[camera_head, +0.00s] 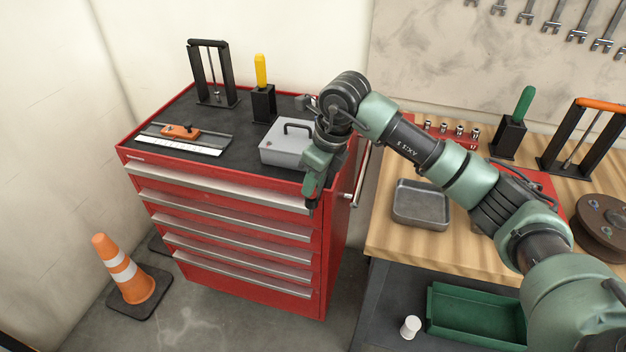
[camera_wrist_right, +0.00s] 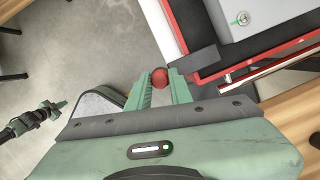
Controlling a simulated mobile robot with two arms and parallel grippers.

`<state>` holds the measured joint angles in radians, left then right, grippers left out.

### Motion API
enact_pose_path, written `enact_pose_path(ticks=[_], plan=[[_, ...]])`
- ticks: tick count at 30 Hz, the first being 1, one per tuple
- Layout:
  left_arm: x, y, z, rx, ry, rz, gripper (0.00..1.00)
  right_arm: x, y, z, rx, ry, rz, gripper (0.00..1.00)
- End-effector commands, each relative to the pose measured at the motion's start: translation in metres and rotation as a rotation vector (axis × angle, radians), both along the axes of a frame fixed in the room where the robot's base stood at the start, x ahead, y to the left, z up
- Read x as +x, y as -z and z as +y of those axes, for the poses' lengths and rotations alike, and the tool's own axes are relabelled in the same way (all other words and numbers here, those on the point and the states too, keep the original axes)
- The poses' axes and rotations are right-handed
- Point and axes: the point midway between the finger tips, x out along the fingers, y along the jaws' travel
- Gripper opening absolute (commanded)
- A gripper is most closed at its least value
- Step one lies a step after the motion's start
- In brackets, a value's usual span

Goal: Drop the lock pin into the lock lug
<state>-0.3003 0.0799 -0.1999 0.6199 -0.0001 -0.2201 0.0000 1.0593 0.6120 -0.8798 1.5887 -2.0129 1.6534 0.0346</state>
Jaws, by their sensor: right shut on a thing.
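My right gripper (camera_head: 312,200) hangs at the front right corner of the red tool cabinet (camera_head: 225,218). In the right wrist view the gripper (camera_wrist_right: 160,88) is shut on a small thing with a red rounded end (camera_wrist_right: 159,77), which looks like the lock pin. Its lower part is hidden. In that view a dark grey block (camera_wrist_right: 203,57) lies just right of the fingertips, by the cabinet's red rim; I cannot tell whether it is the lock lug. A green and black arm end (camera_wrist_right: 45,117) at the left of the wrist view looks like my left gripper; its jaws are too small to read.
A grey handled box (camera_head: 285,150) stands on the cabinet top, close behind my right wrist. A black stand with a yellow handle (camera_head: 262,90) is behind it. The wooden bench (camera_head: 390,232) with a metal tray (camera_head: 421,204) is to the right. An orange cone (camera_head: 122,270) stands left.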

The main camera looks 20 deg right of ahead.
Motion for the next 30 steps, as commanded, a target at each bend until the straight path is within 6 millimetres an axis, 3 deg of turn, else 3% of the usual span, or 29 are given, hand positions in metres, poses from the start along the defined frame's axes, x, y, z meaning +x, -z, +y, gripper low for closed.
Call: enact_pose_path(ticks=[9, 10, 12, 23, 30], plan=[[0.000, 0.002, 0.000, 0.000, 0.000, 0.000, 0.00, 0.000, 0.003, 0.000, 0.000, 0.000, 0.000, 0.00], [0.000, 0.002, 0.000, 0.000, 0.000, 0.000, 0.00, 0.000, 0.003, 0.000, 0.000, 0.000, 0.000, 0.26], [0.000, 0.002, 0.000, 0.000, 0.000, 0.000, 0.00, 0.000, 0.003, 0.000, 0.000, 0.000, 0.000, 0.46], [0.000, 0.003, 0.000, 0.000, 0.000, -0.001, 0.00, 0.000, 0.001, -0.001, 0.000, 0.000, -0.001, 0.46], [0.000, 0.012, 0.000, 0.000, 0.000, -0.001, 0.00, -0.006, -0.031, -0.007, 0.000, 0.000, -0.005, 0.46]])
